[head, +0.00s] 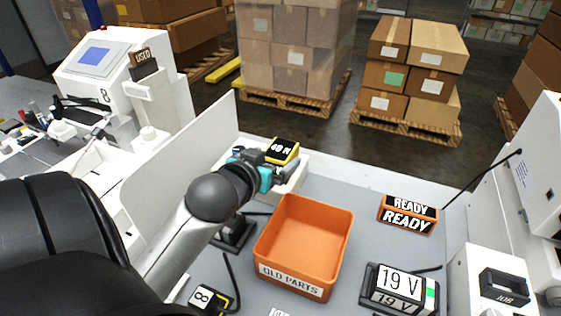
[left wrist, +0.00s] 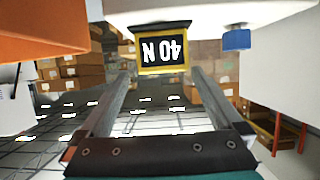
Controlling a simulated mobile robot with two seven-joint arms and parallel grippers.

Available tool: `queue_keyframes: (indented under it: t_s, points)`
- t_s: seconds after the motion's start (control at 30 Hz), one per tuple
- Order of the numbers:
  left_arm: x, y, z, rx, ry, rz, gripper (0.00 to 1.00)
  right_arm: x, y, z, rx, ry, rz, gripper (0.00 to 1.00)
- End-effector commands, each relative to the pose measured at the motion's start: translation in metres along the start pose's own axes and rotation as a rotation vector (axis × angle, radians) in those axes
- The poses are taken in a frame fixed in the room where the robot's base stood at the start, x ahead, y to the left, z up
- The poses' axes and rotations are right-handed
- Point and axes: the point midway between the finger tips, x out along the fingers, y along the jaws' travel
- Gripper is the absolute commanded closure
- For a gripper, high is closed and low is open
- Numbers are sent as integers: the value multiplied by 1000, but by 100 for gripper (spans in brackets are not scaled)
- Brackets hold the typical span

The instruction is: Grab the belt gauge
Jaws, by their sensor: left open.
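The belt gauge (head: 282,151), a yellow-framed black block marked "40 N", stands at the back edge of the grey bench in the head view. In the left wrist view the gauge (left wrist: 162,49) appears upside down, just beyond the fingertips and centred between them. My left gripper (head: 273,165) is open, right by the gauge in the head view. In the left wrist view its two fingers (left wrist: 163,82) are spread with nothing between them. The gauge's lower part is hidden by my gripper in the head view. My right gripper is not in view.
An orange "OLD PARTS" bin (head: 333,235) stands just in front of my left gripper. A "READY" sign (head: 408,214) and a "19 V" display (head: 398,289) are on the right. A white panel (head: 185,165) rises on the left. Bench space between bin and sign is clear.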

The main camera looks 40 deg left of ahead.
Motion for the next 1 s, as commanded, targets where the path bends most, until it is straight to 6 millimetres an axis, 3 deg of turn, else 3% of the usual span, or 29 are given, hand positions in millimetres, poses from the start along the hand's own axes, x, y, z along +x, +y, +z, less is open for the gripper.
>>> queue_keyframes:
  t_s: [0.17,0.5,0.83,1.0]
  points:
    - [9,-1,1,1,1,0,0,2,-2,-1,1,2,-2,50]
    - [51,-5,5,1,1,-1,0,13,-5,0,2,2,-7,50]
    - [56,-5,4,2,0,-1,0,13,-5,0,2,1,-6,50]
    - [56,-5,5,1,0,-1,19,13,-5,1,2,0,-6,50]
